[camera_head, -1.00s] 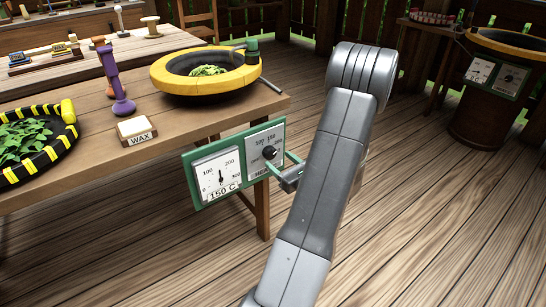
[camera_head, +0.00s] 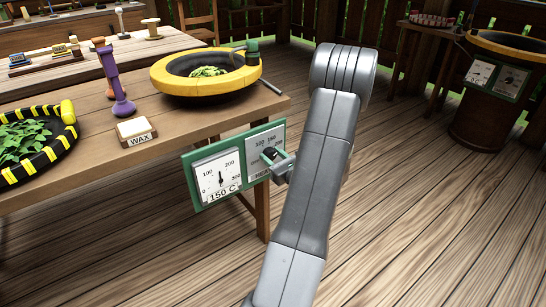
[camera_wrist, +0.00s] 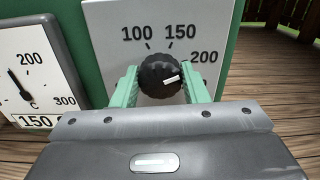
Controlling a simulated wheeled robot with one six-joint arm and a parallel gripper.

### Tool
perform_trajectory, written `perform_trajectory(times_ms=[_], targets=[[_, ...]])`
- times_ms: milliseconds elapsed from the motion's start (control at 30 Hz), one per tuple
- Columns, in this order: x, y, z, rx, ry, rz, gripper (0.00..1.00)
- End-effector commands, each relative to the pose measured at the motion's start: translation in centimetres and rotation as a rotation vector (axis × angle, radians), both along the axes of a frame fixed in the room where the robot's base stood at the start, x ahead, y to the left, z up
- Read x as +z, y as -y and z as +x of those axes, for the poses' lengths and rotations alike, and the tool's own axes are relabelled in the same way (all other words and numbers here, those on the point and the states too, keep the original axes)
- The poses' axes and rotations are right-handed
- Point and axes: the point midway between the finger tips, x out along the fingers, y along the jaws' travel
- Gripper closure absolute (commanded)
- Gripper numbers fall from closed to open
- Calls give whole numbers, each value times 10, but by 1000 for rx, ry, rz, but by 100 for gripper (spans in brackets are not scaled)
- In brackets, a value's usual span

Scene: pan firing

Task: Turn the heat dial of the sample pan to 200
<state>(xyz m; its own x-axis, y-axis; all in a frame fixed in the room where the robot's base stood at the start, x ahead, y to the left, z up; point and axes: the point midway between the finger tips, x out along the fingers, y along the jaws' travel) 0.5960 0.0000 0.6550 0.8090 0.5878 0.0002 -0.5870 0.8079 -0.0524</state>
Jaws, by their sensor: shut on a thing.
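The black heat dial (camera_wrist: 160,74) sits on a white scale plate on the green control panel (camera_head: 237,192), below the pan with a yellow rim (camera_head: 160,82). In the wrist view its white mark points right and slightly up, roughly toward the 200 label; the exact reading is hard to tell. Labels 100, 150 and 200 show around it. My gripper (camera_wrist: 162,90) has green fingers, one on each side of the dial, shut on it. The gauge (camera_head: 217,177) beside it shows 150 C, its needle nearly upright in the head view. My gripper partly covers the dial there.
The wooden table (camera_head: 190,125) holds a wax block (camera_head: 136,130), a purple tool (camera_head: 117,85) and a black-and-yellow tray of leaves (camera_head: 25,145). A table leg stands behind the panel. Another pan station (camera_head: 495,85) is at the far right. The floor to the right is clear.

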Motion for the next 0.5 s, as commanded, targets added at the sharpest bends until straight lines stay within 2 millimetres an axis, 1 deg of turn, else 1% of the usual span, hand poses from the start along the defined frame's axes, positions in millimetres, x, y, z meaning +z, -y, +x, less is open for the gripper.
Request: perform_trajectory(times_ms=[233, 500], targets=[[1, 0, 0, 0, -73, 98, 82], [0, 0, 0, 0, -84, 113, 82]])
